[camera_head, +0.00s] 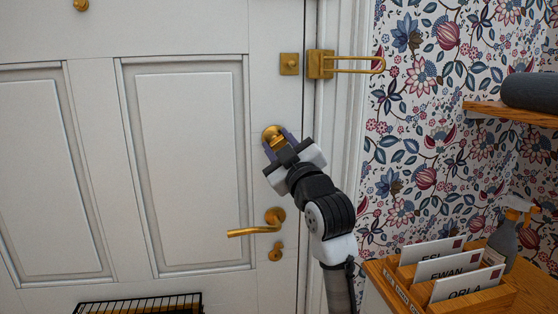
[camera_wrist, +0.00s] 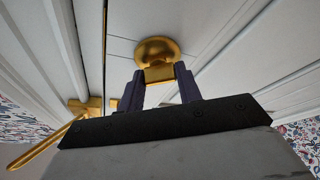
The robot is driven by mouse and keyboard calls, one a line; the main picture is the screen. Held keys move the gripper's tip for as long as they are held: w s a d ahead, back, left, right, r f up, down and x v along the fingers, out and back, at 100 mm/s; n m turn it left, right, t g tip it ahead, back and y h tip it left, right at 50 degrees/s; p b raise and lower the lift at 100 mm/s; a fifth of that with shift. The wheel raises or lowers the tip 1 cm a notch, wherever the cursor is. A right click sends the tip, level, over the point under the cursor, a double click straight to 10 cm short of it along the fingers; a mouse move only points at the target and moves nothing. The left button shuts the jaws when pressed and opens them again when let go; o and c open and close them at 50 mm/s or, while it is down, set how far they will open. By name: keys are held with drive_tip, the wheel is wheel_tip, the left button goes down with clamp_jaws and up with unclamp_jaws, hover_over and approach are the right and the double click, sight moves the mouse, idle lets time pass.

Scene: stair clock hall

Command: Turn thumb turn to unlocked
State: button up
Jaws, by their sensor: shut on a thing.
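The brass thumb turn (camera_head: 270,133) is on the right side of the white door (camera_head: 190,150), above the lever handle. In the wrist view its round plate and flat tab (camera_wrist: 158,72) show between my two dark fingers. My gripper (camera_head: 277,145) is shut on the tab, with one finger on each side of it. In the wrist view my gripper (camera_wrist: 159,88) covers the lower part of the thumb turn. I cannot tell from these frames whether the lock is locked or unlocked.
A brass lever handle (camera_head: 258,228) and a keyhole cover (camera_head: 276,251) sit below. A brass swing-bar latch (camera_head: 330,64) is above at the frame. A wooden letter rack (camera_head: 480,300) and a spray bottle (camera_head: 505,240) stand at the lower right. A black wire basket (camera_head: 140,303) is low on the door.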

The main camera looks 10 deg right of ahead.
drive_tip(key=n+g+b, duration=0.1)
drive_tip(key=n, duration=0.3)
drive_tip(key=n+g+y+b, duration=0.1)
drive_tip(key=n+g, duration=0.1)
drive_tip(key=n, duration=0.2)
drive_tip(key=n+g+y+b, duration=0.1)
drive_tip(key=n, duration=0.3)
drive_tip(key=shift+r, duration=0.15)
drive_tip(key=shift+n, duration=0.4)
drive_tip(key=o, duration=1)
drive_tip(key=b+v, duration=0.1)
drive_tip(key=v, duration=0.8)
drive_tip(key=b+v, duration=0.1)
drive_tip(key=v, duration=0.3)
drive_tip(key=shift+s+d+r+b, duration=0.25)
drive_tip(key=shift+s+r+b, duration=0.05)
drive_tip(key=shift+s+b, duration=0.05)
